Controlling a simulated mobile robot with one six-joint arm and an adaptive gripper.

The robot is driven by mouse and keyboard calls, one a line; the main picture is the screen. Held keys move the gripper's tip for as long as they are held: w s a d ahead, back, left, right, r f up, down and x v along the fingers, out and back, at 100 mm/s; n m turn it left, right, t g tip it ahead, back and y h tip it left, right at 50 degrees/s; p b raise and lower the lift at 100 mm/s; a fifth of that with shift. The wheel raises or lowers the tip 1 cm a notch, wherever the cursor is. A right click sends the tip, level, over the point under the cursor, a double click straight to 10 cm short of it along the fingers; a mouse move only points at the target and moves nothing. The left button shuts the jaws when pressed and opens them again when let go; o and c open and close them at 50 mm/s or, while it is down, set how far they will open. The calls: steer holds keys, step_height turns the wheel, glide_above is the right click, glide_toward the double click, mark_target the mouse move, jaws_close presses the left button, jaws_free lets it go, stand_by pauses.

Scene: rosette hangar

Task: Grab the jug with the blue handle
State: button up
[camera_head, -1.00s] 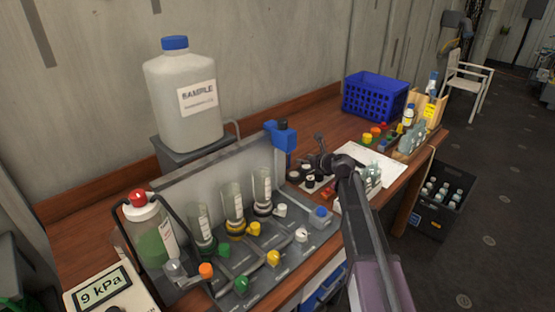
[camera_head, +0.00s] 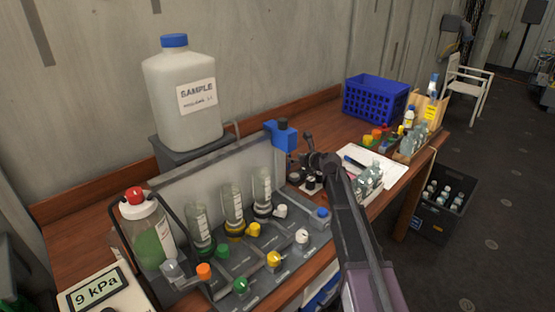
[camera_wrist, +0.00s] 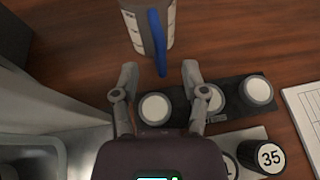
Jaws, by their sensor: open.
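The jug (camera_wrist: 136,22) with the blue handle (camera_wrist: 157,40) stands at the top of the wrist view, partly cut off by the frame edge. Its body is pale with printed markings, and the handle faces my gripper (camera_wrist: 160,73). My gripper is open, one finger on each side of the handle's near end. No grip on the handle shows. In the head view my gripper (camera_head: 308,147) is over the table beside the upright grey panel. I cannot make out the jug in the head view.
The grey panel (camera_head: 185,190) and a blue fixture (camera_head: 283,135) stand left. A blue basket (camera_head: 375,98) is farther back.

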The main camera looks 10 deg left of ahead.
steer(key=shift+b+x, duration=0.65)
steer(key=shift+x, duration=1.55)
steer(key=shift+r, duration=0.1)
steer(key=shift+c, duration=0.2)
jaws_close()
